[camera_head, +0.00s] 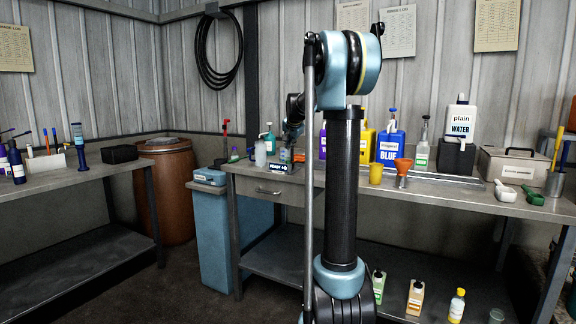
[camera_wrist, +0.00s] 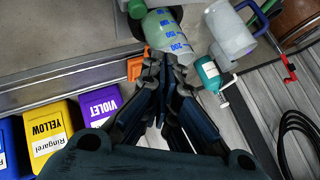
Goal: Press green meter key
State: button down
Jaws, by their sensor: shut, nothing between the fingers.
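A small dark meter box (camera_head: 279,167) with a lit display reading something like READY stands at the left end of the right bench. No green key can be made out on it in the head view. My gripper (camera_wrist: 165,62) is shut and empty in the wrist view, pointing at the bench area. A graduated vessel (camera_wrist: 170,32) with green liquid is just beyond the fingertips. My arm hides part of the bench in the head view.
A white jug (camera_wrist: 231,34) and a teal bottle (camera_wrist: 210,75) are close right of the fingers. Yellow (camera_wrist: 47,131) and violet (camera_wrist: 100,105) containers stand left. A blue container (camera_head: 390,147), an orange funnel (camera_head: 403,167) and a yellow cup (camera_head: 376,173) are further right on the bench.

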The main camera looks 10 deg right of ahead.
jog(key=shift+f, duration=2.05)
jog(key=shift+f, duration=0.85)
dwell(0.8)
jog(key=shift+r, duration=0.95)
jog(key=shift+r, duration=2.5)
